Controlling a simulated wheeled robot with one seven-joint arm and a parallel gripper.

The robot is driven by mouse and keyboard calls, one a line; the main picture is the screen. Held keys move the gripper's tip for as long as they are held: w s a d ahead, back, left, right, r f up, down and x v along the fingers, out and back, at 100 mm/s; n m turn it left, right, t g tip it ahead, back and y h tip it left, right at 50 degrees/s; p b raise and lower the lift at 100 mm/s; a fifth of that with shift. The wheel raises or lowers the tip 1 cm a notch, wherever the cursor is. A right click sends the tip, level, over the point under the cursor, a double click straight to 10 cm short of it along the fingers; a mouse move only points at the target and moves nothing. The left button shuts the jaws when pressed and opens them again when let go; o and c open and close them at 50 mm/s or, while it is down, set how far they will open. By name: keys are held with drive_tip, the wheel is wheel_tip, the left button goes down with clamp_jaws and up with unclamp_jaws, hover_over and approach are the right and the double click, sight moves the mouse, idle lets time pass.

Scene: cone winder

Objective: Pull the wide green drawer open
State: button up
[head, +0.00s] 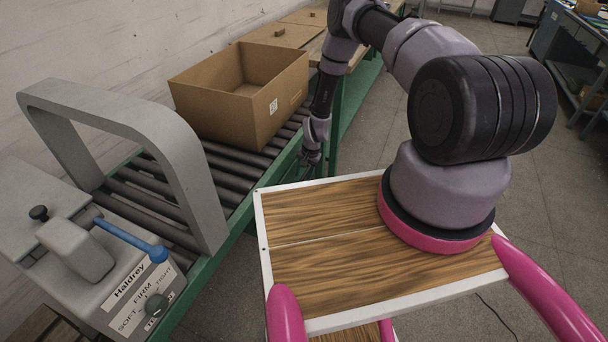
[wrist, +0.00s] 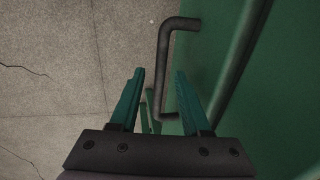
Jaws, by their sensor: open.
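In the wrist view a dark bar handle (wrist: 162,62) with bent ends stands out from a green face (wrist: 212,48), which seems to be the drawer front. My gripper (wrist: 159,72) is open, with one teal finger on each side of the handle's line. The lower part of the handle shows between the fingers; I cannot tell whether they touch it or how far in it sits. In the head view my gripper (head: 310,157) is small and dark, low beside the green conveyor frame. The drawer front and handle cannot be made out there.
A roller conveyor (head: 228,170) carries an open cardboard box (head: 225,112). A grey arch (head: 160,130) and a machine with a blue lever (head: 130,240) stand at the left. Bare floor (head: 375,135) lies right of the conveyor. A workbench (head: 570,50) stands at the far right.

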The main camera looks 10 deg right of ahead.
clamp_jaws()
idle(1.4)
